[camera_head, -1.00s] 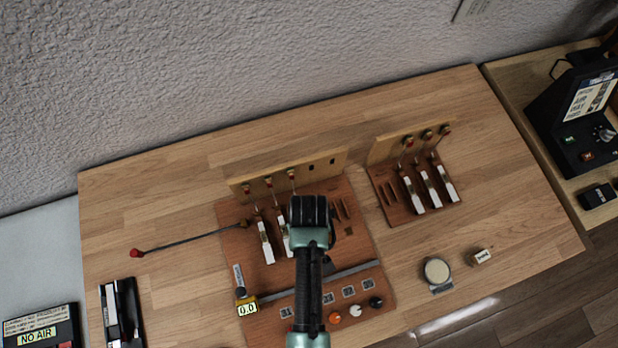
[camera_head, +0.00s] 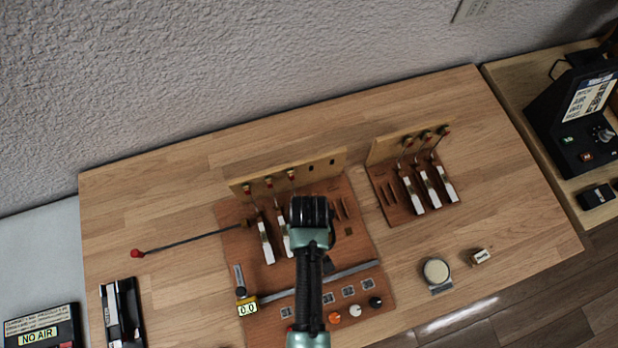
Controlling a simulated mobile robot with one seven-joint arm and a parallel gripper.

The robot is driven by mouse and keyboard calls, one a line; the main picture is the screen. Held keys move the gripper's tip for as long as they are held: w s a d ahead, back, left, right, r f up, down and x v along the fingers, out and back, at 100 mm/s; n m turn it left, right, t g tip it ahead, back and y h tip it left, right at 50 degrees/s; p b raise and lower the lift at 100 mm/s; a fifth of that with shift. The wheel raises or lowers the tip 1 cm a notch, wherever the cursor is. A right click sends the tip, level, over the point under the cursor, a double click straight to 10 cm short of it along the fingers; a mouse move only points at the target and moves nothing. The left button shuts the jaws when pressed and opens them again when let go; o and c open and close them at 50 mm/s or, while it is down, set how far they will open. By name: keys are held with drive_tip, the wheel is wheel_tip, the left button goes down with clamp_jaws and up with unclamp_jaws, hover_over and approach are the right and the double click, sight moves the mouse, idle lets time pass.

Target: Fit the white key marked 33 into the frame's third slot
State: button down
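The wooden frame (camera_head: 354,232) lies in the middle of the table, with a tan upright rail (camera_head: 325,168) at its back. Two white keys show in its left slots, one at the far left (camera_head: 266,243) and one beside it (camera_head: 284,242). Several thin dark slots show to the right of my gripper. My gripper (camera_head: 309,203) is over the frame's middle, pointing down, and hides the area of the third slot. Its fingertips and anything between them are hidden by its own body. I cannot read a number on any key.
A second wooden stand (camera_head: 386,205) holds 3 white keys at the right. A red-tipped rod (camera_head: 190,241) lies at the left. A round tin (camera_head: 436,272) and small block (camera_head: 481,257) lie front right. A black tray (camera_head: 122,315) is front left.

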drive_tip(key=shift+f, duration=0.45)
idle(1.1)
drive_tip(key=c, duration=0.7)
unclamp_jaws()
drive_tip(key=shift+r+p, duration=3.55)
drive_tip(key=shift+p, duration=0.2)
